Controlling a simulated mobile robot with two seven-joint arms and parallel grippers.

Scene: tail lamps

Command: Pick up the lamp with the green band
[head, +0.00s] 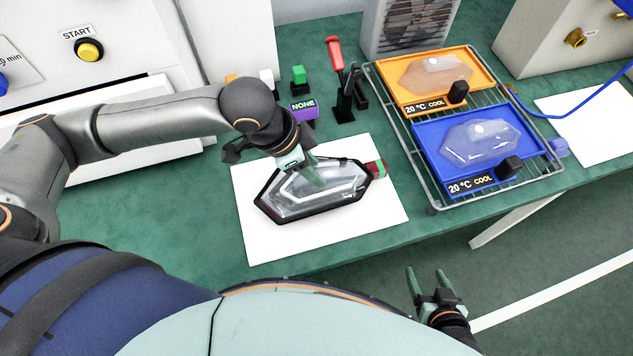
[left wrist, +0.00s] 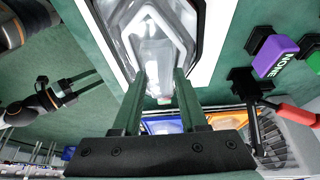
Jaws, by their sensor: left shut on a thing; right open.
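A clear, dark-rimmed lamp (head: 290,197) is over the white sheet (head: 260,246) on the green bench. At its right end is a red piece with a green part (head: 376,169). My left gripper (head: 318,178) reaches down onto the lamp's middle and is shut on it. In the left wrist view the lamp (left wrist: 152,25) lies at and beyond the fingertips (left wrist: 160,78). Whether the lamp touches the sheet I cannot tell. My right gripper (head: 430,280) is open and empty, off the bench's front edge; it also shows in the left wrist view (left wrist: 85,88).
A wire rack (head: 431,198) at right holds an orange tray (head: 392,77) and a blue tray (head: 425,135), each with a pale lamp. Behind the sheet stand a purple NONE block (head: 303,112) and a red-handled tool (head: 336,55). Another white sheet (head: 590,120) lies far right.

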